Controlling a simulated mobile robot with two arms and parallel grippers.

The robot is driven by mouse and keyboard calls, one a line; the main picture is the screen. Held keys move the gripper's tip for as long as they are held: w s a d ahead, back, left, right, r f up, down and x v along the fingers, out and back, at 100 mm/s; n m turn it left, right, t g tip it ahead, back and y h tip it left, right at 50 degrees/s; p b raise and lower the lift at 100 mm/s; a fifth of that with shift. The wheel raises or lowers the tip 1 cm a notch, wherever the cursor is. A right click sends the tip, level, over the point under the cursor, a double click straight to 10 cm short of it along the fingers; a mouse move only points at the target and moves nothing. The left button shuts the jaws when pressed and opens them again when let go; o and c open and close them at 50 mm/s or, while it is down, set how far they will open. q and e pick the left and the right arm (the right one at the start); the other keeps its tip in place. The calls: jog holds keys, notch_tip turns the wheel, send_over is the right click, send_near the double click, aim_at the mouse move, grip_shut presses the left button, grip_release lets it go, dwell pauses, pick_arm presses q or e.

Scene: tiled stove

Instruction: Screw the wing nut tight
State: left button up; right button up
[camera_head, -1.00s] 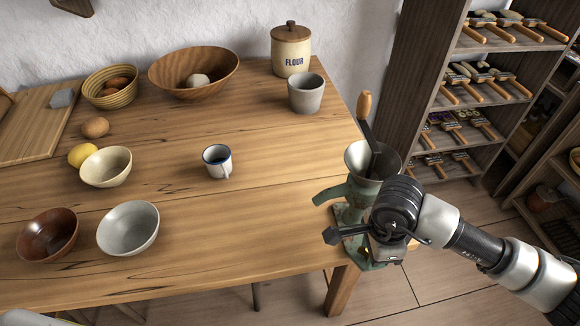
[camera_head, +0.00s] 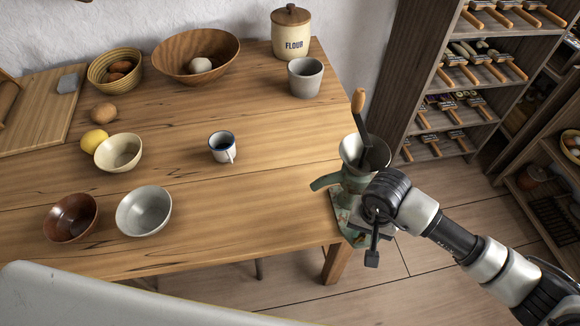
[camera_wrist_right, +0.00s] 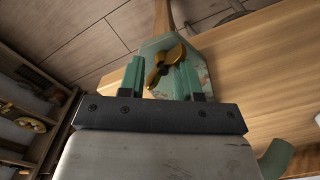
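The green hand grinder (camera_head: 352,183) is clamped at the table's right front corner, with a metal hopper and a dark lever with a wooden handle on top. In the right wrist view a brass wing nut (camera_wrist_right: 164,66) stands against the green clamp plate (camera_wrist_right: 196,62). My right gripper (camera_wrist_right: 150,70) is open, its two green-padded fingers on either side of the wing nut. The left finger looks apart from the nut; the right one is close to it, and I cannot tell if it touches. In the head view the wing nut and fingertips are hidden behind my right wrist.
The wooden table (camera_head: 270,200) holds a mug (camera_head: 222,147), several bowls, a grey cup (camera_head: 305,77) and a flour jar (camera_head: 291,32), all away from the grinder. A shelf of brushes (camera_head: 470,75) stands behind at right. The table's front right area is clear.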

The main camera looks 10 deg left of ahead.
jog(key=shift+w+r+n, duration=0.1)
jog(key=shift+r+n, duration=0.3)
notch_tip(320, 180, up, 10)
jog(key=b, duration=0.1)
jog(key=s+a+r+m+g+y, duration=0.1)
jog(key=s+a+r+m+y, duration=0.1)
jog(key=s+a+y, duration=0.3)
jog(key=s+a+r+m+g+y, duration=0.1)
jog(key=a+m+y, duration=0.1)
jog(key=a+y, duration=0.35)
pick_arm(q)
jog(key=shift+a+p, duration=0.3)
jog(key=shift+a, duration=0.1)
pick_arm(e)
jog(key=a+r+m+t+y, duration=0.1)
jog(key=a+r+m+y, duration=0.4)
jog(key=r+m+y, duration=0.3)
jog(key=shift+a+r+m, duration=0.4)
jog(key=shift+r+m, duration=0.3)
jog(key=shift+r, duration=1)
jog(key=shift+s+y, duration=0.1)
jog(key=shift+y, duration=0.15)
